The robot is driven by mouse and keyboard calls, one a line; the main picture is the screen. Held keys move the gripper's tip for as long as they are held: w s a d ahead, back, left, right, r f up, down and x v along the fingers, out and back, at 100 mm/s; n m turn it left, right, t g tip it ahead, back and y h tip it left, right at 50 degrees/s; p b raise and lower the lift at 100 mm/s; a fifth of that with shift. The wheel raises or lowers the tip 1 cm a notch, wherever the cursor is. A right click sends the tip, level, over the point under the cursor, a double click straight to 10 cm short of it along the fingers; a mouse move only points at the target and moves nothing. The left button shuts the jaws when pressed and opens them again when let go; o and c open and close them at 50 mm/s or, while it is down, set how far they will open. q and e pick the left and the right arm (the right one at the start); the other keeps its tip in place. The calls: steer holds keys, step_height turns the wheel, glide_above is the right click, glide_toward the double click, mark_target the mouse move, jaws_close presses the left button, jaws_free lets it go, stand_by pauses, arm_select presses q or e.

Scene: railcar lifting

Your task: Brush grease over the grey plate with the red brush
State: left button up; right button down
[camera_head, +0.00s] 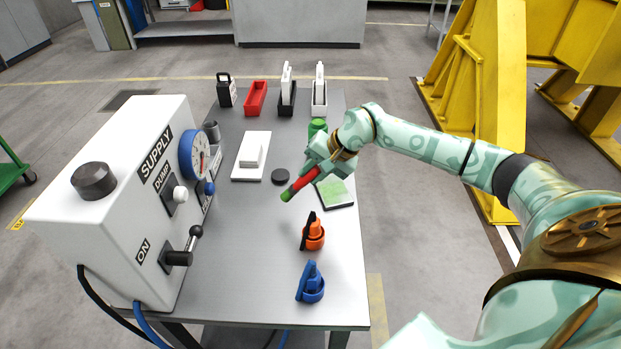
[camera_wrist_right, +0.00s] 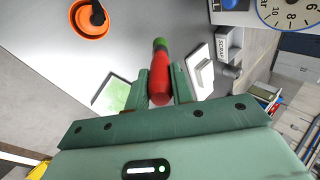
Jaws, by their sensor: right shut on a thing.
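The red brush (camera_head: 303,182) has a red handle and a green tip that points left and toward the front of the table. My right gripper (camera_head: 318,168) is shut on the brush handle and holds it over the table. In the right wrist view the brush (camera_wrist_right: 159,82) stands out between the two fingers (camera_wrist_right: 160,88). The plate (camera_head: 336,193) lies flat at the table's right side; its top is pale green over much of its face. It also shows in the right wrist view (camera_wrist_right: 113,94), left of the brush. The brush tip is left of the plate. My left gripper is out of view.
A green container (camera_head: 317,127) stands behind the gripper. Orange (camera_head: 313,235) and blue (camera_head: 311,285) fittings stand in front. The SUPPLY box (camera_head: 120,200) fills the left.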

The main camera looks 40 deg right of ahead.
step_height(320, 180, up, 2)
steer(key=shift+w+a+p, duration=0.1)
steer(key=shift+p, duration=0.35)
steer(key=shift+r+p, duration=0.6)
steer(key=shift+r, duration=0.3)
